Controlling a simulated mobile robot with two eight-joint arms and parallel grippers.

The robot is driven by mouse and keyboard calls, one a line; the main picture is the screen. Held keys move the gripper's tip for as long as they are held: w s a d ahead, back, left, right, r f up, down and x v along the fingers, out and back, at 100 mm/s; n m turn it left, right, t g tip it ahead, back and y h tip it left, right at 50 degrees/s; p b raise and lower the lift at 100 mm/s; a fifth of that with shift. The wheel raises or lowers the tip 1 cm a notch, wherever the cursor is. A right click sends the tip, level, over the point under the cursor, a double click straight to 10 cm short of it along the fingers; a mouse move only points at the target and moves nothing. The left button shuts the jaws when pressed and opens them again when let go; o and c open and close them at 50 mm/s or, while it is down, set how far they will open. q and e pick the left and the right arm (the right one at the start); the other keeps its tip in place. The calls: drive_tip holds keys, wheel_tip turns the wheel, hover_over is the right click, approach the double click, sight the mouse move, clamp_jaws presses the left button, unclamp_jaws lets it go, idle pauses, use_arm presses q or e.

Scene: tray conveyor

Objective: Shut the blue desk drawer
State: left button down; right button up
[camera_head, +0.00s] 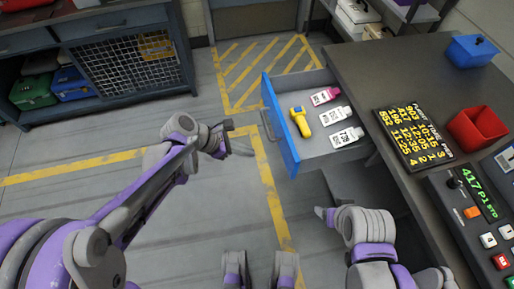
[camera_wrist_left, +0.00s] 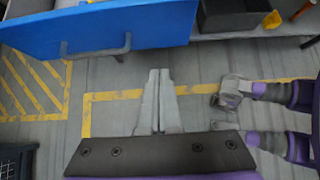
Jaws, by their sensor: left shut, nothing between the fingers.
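The blue desk drawer (camera_head: 279,127) stands pulled out from the left side of the dark desk. Its blue front faces left, with a grey bar handle (camera_head: 267,126) on it. Inside lie a yellow handheld device (camera_head: 300,122), a pink bottle (camera_head: 325,96) and two white bottles. My left gripper (camera_head: 242,151) is left of the drawer front, apart from it, shut and empty. In the left wrist view the shut fingers (camera_wrist_left: 158,98) point toward the drawer front (camera_wrist_left: 150,24), whose handle (camera_wrist_left: 95,49) is ahead and to the left.
The desk top (camera_head: 365,75) holds a blue bin (camera_head: 472,52), a red bin (camera_head: 477,128), a board with yellow figures (camera_head: 412,138) and a control panel (camera_head: 470,215). A workbench with a wire mesh door (camera_head: 130,70) stands at back left. The floor left of the drawer is clear.

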sight(286, 156)
use_arm(q)
drive_tip(key=shift+w+d+r+b+x, duration=0.1)
drive_tip(key=shift+d+r+b+x, duration=0.2)
drive_tip(key=shift+x, duration=1.6)
drive_tip(key=shift+w+d+r+b+x, duration=0.1)
drive_tip(key=shift+d+r+b+x, duration=0.2)
drive_tip(key=shift+x, duration=1.55)
drive_tip(key=shift+w+d+r+b+x, duration=0.15)
drive_tip(key=shift+d+r+x, duration=0.25)
drive_tip(key=shift+x, duration=1.5)
drive_tip(key=w+d, duration=0.2)
drive_tip(key=d, duration=0.6)
drive_tip(key=w+d, duration=0.3)
drive_tip(key=d, duration=0.5)
drive_tip(key=w+d+b, duration=0.1)
drive_tip(key=w+d, duration=0.2)
drive_tip(key=d, duration=0.6)
drive_tip(key=shift+d, duration=0.15)
drive_tip(key=shift+w+d+r, duration=0.1)
drive_tip(key=shift+d, duration=0.15)
